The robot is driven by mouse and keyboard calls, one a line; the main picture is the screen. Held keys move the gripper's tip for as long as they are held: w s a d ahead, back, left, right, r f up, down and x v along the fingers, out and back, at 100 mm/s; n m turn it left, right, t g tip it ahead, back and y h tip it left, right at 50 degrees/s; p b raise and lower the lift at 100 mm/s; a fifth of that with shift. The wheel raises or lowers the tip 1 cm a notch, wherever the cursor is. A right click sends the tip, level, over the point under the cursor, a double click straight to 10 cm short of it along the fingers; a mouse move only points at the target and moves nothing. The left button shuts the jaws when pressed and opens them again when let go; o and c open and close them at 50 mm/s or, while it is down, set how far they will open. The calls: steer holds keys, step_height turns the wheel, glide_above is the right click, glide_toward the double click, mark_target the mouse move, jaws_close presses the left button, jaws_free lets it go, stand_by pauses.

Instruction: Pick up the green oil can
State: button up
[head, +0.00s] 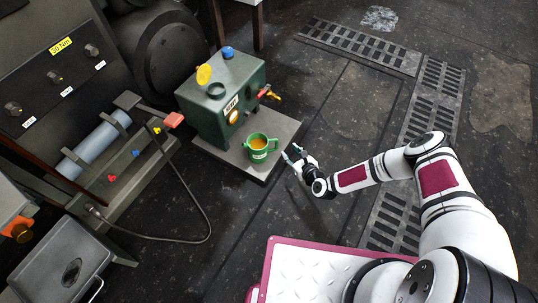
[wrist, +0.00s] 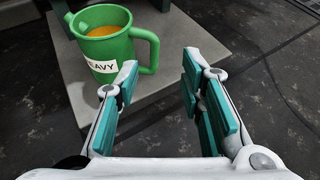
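The green oil can (head: 260,147) looks like a mug with a handle and stands upright on a grey plinth (head: 206,148). Yellow-orange liquid shows in its open top. In the wrist view the green can (wrist: 101,48) is at the upper left, with a white label reading "EAVY" and its handle on the right side. My gripper (head: 292,155) is just right of the can in the head view. In the wrist view my gripper (wrist: 158,80) is open, its teal pads apart with nothing between them. The left finger is near the handle; I cannot tell if they touch.
A green metal box (head: 225,100) with a yellow cap, a blue knob and a red-handled tap stands directly behind the can. A black hose (head: 207,215) curves over the floor at left. Floor grates (head: 360,45) lie at right; the dark floor between is clear.

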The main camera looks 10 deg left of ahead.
mark_target(277, 145)
steer(key=shift+m+t, duration=0.3)
steer(key=shift+m, duration=0.4)
steer(key=w+a+f+b, duration=0.3)
steer(key=w, duration=0.1)
steer(key=w+a+f+b, duration=0.2)
steer(key=w+a+f, duration=0.1)
steer(key=f, duration=0.1)
steer(key=shift+w+a+f+b, duration=0.15)
steer(key=shift+w+a+b, duration=0.25)
steer(key=shift+w+a+f, duration=0.1)
steer(key=shift+w+a, duration=0.15)
steer(key=shift+w, duration=0.15)
jaws_close()
